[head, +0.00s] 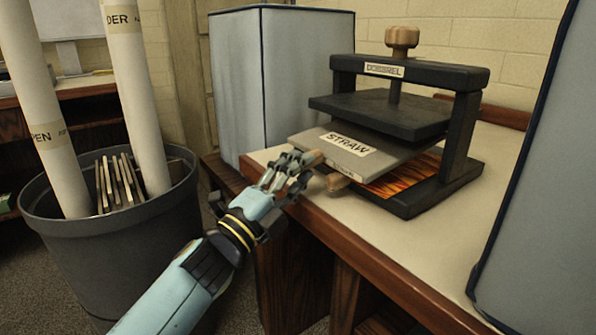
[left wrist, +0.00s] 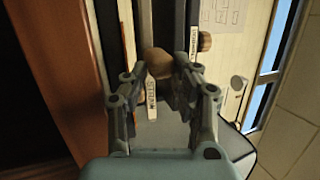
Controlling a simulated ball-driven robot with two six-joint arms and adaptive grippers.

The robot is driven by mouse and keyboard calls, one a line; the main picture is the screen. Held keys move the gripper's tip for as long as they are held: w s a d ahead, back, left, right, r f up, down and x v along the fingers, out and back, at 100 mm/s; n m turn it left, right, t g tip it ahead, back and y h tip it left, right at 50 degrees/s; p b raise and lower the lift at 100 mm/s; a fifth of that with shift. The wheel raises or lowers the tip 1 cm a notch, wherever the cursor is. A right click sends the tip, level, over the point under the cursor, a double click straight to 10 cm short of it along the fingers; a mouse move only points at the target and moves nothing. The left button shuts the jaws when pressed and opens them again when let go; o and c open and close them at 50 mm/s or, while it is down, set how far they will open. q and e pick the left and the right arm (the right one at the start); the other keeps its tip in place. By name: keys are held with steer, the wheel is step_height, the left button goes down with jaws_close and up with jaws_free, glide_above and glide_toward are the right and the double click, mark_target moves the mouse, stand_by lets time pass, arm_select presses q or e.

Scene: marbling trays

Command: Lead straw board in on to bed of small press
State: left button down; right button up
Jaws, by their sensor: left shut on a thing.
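The straw board (head: 345,150), grey with a "STRAW" label, reaches between the raised plate and the bed of the small black press (head: 461,140). It appears slightly tilted, above an orange marbled sheet (head: 402,178) on the bed (head: 440,191). Two wooden pegs (head: 338,181) stick out at its near edge. My left gripper (head: 306,166) is shut on the board's left peg. In the left wrist view a round wooden end (left wrist: 157,62) sits between the fingertips (left wrist: 160,76). Whether the board touches the bed is hidden. My right gripper is not in view.
The press stands on a pale bench top (head: 400,239) with a wooden edge. A grey-blue padded panel (head: 281,80) stands behind left, another (head: 545,200) at the right. A grey bin (head: 110,240) with rolls and slats is at the left. The bench front is clear.

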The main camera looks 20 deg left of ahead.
arm_select(q)
steer(key=shift+f, duration=0.25)
steer(key=c, duration=0.9)
jaws_free()
steer(key=shift+c, duration=0.2)
steer(key=shift+s+f, duration=0.1)
steer(key=shift+f, duration=0.05)
